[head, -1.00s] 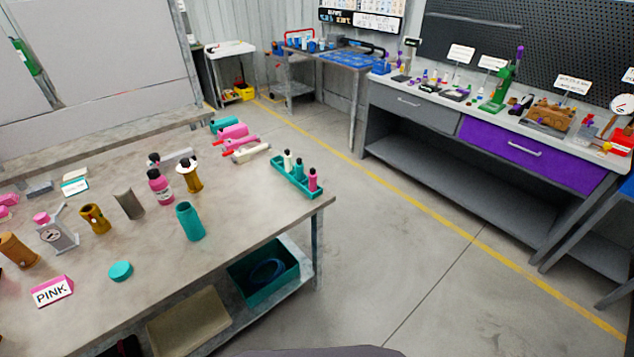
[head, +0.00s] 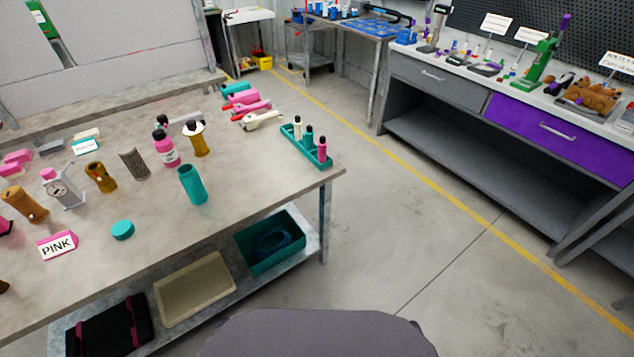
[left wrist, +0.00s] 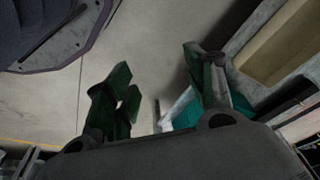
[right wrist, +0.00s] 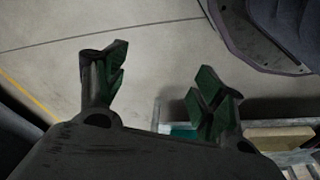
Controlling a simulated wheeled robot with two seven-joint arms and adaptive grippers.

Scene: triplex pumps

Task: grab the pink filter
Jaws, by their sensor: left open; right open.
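No pink piece on the workbench (head: 140,255) in the head view can be told for certain as the pink filter. My left gripper (left wrist: 158,68) is open and empty above the floor in the left wrist view. My right gripper (right wrist: 162,62) is open and empty above the floor in the right wrist view. Neither gripper shows in the head view.
A teal cylinder (head: 192,186), teal cap (head: 122,230), grey cylinder (head: 134,164), brown pieces and a teal bottle rack (head: 305,150) stand on the workbench. Its lower shelf holds a teal bin (head: 270,240) and beige tray (head: 195,288). Floor is clear toward the purple-drawer bench (head: 535,130).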

